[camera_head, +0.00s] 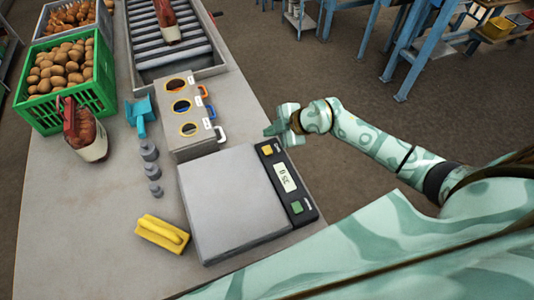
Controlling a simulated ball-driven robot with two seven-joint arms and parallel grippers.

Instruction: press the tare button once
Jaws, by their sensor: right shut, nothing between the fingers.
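A scale with a grey flat pan (230,205) stands on the bench, and its pan is bare. Its dark panel runs along the right edge, with a lit display (285,178) between an orange button (267,150) at the far end and a green button (297,208) at the near end. The labels beside the buttons are too small to read, so I cannot tell which one is tare. My right gripper (271,130) is shut and empty, just beyond the orange button, apparently above the panel. My left gripper is out of view.
A grey box with several round openings (190,118) adjoins the scale's far side. Grey weights (150,170), a yellow handled block (162,233) and a blue scoop (140,115) lie to the left. A green potato crate (105,75) and a roller conveyor (170,50) stand farther back.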

